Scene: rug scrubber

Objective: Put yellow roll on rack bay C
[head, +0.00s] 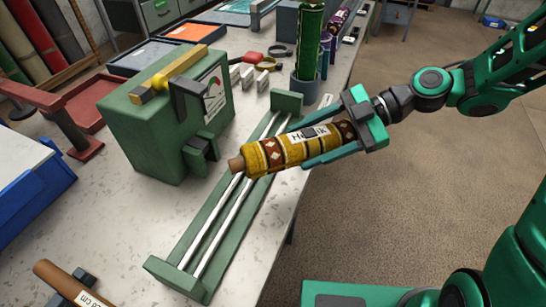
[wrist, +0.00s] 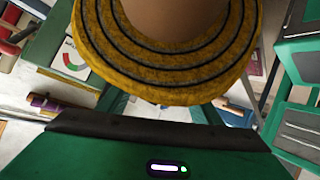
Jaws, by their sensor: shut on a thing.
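The yellow roll (head: 280,152) is a rolled yellow rug with brown and white bands, a white label and a brown core end. My gripper (head: 318,147) is shut on it, with a green finger along each side. The roll is held nearly level over the green frame with two pale rods (head: 215,225), near its upper part; I cannot tell whether they touch. In the wrist view the roll's yellow spiral end (wrist: 175,75) fills the top middle. Rack bay C cannot be made out in either view.
A green machine with a yellow bar (head: 180,115) stands left of the rod frame. A green roll (head: 308,45) stands upright in a grey holder behind. A brown roll end (head: 70,283) is at the front left. Blue bins (head: 25,185) and a red tray (head: 90,103) are at left. Open floor lies right of the table.

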